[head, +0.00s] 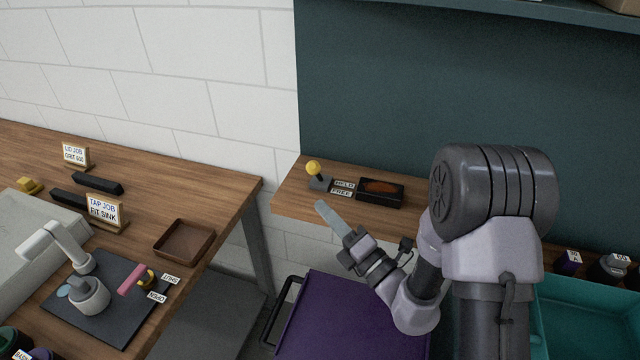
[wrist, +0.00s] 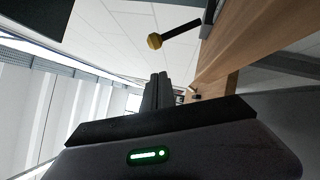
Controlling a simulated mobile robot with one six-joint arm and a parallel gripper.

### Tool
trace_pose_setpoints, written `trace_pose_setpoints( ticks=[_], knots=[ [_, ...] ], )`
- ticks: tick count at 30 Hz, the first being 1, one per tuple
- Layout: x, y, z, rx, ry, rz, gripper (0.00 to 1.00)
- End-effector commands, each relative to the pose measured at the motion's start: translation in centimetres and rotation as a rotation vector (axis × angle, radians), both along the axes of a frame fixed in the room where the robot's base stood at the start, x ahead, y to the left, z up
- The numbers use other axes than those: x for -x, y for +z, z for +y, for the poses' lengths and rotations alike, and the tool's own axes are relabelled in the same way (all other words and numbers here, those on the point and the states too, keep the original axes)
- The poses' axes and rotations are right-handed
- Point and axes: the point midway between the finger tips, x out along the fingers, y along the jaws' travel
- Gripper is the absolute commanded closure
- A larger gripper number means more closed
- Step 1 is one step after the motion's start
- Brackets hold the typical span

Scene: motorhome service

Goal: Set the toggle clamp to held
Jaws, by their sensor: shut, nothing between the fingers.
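The toggle clamp (head: 319,182) sits at the left end of the wooden shelf in the head view. Its dark lever stands up from a dark base and carries a yellow knob (head: 313,167). Two tags, HELD (head: 345,184) and FREE (head: 341,192), lie to its right. I cannot tell which tag the lever matches. My gripper (head: 321,206) is shut and empty, in front of the clamp and apart from it in the picture. In the wrist view my closed dark fingers (wrist: 158,92) point up the picture, and the knob (wrist: 154,41) shows beyond their tips, with the lever running right.
A black tray (head: 392,203) with an orange-brown piece stands right of the tags. A purple surface (head: 340,315) lies below my arm, and a teal bin (head: 585,318) is at the right. The left bench holds a brown tray (head: 184,241) and a pink-handled tap fixture (head: 132,283).

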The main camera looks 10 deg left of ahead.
Motion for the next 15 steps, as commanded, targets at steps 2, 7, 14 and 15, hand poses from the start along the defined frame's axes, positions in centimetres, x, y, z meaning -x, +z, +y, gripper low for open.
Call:
trace_pose_setpoints(
  ticks=[2,7,14,15],
  knots=[
    [-1.0,0.5,1.4,0.0,0.005,-0.004,1.0],
    [-3.6,1.5,2.2,-0.001,-0.001,-0.003,1.0],
    [-5.3,2.1,2.3,0.0,-0.001,0.0,1.0],
    [-5.4,2.2,2.3,0.0,0.0,0.0,1.0]
  ],
)
